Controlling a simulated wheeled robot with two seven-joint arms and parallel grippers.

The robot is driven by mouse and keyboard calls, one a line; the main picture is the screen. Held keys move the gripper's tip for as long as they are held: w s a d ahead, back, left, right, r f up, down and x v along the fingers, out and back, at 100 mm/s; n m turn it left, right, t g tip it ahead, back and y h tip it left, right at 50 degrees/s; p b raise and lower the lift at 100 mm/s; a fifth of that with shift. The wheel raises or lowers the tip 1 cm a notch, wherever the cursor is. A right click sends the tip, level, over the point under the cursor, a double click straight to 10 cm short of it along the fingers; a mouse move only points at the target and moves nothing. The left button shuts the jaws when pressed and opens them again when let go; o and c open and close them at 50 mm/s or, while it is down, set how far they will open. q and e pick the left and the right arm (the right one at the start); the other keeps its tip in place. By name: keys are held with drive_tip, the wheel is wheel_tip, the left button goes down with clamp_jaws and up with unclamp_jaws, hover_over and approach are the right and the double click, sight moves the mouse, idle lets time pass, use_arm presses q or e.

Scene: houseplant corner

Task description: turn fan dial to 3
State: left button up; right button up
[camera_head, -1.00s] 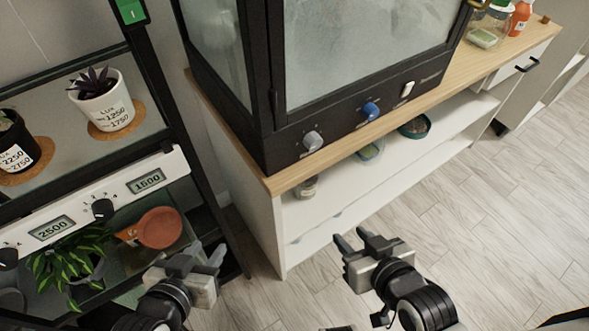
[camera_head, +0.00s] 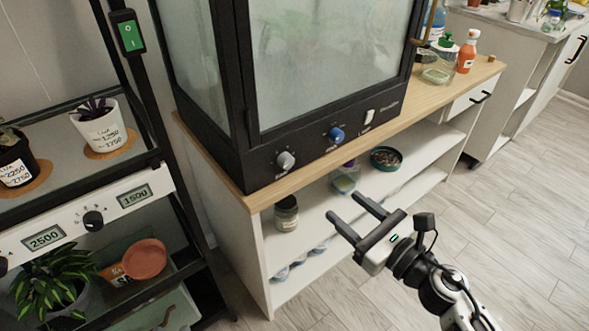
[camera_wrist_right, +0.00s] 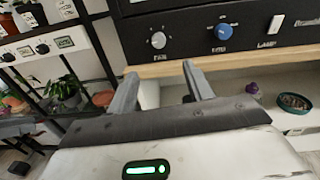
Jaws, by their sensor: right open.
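The fan dial (camera_head: 286,160) is a light grey knob at the left of the black front panel (camera_head: 309,147) under the glass cabinet. In the right wrist view the fan dial (camera_wrist_right: 158,40) shows with its label below, ahead of the fingers. Its exact setting is too small to read. My right gripper (camera_head: 342,203) is open and empty, below and to the right of the dial, in front of the shelf. Its two fingers (camera_wrist_right: 159,72) point towards the panel in the wrist view. My left gripper is not in view.
A blue knob (camera_head: 336,134) and a white lamp switch (camera_head: 369,117) sit right of the fan dial. The wooden counter edge (camera_head: 300,175) juts out below the panel. A jar (camera_head: 286,213) stands on the shelf underneath. A plant rack (camera_head: 172,200) stands at left.

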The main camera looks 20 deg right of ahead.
drive_tip(key=n, duration=0.2)
drive_tip(key=p, duration=0.3)
approach(289, 164)
drive_tip(key=x, duration=0.8)
drive_tip(key=shift+w, duration=0.2)
drive_tip(key=c, duration=1)
